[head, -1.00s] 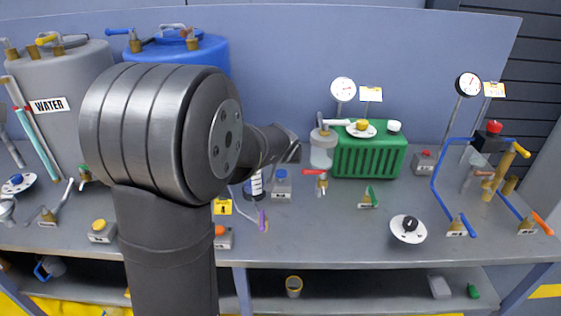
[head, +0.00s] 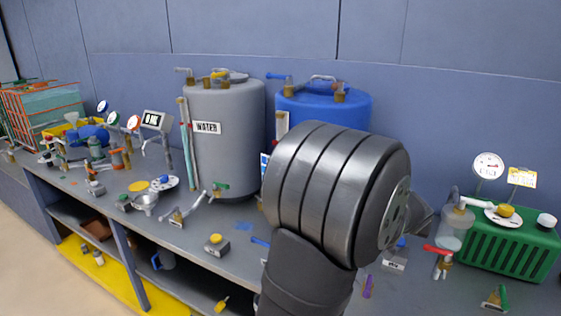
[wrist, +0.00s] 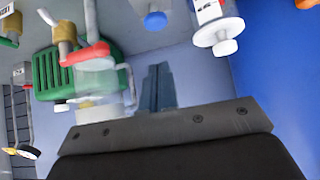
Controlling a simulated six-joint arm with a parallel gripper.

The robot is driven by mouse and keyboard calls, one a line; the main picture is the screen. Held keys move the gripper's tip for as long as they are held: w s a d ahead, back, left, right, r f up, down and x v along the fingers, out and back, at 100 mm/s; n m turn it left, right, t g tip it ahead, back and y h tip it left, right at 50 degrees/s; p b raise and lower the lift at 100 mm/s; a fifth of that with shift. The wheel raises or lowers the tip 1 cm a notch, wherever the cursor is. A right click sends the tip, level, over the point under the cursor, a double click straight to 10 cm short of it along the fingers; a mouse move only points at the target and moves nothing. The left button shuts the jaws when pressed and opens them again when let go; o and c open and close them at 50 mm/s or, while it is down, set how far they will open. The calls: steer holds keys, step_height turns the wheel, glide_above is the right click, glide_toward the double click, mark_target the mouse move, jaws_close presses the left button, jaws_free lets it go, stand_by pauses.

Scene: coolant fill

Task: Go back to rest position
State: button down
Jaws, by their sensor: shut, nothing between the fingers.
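My gripper (wrist: 158,88) shows in the wrist view as two dark fingers pressed together, with nothing between them. It points at open space in front of a blue-grey surface, just right of a blurred clear jar (wrist: 97,78) and a red-handled valve (wrist: 85,54). I cannot tell how far it is from them. In the head view my large arm joint covers the middle right, and my gripper is hidden behind it. The jar (head: 453,232) and the green ribbed box (head: 515,252) stand to the right of my arm there.
A grey WATER tank (head: 225,145) and a blue tank (head: 345,107) stand behind my arm. The bench (head: 235,252) carries several small valves, a funnel (head: 145,203) and gauges. A lower shelf has a yellow floor (head: 125,282). Space above the bench left of my arm looks fairly clear.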

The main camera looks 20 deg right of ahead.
steer(key=x, duration=0.7)
steer(key=shift+s+a+r, duration=0.25)
steer(key=shift+r, duration=0.5)
steer(key=shift+s+a+r, duration=0.25)
steer(key=shift+s+r, duration=0.05)
steer(key=shift+r, duration=0.45)
steer(key=shift+s+a+r, duration=0.25)
steer(key=shift+r, duration=0.5)
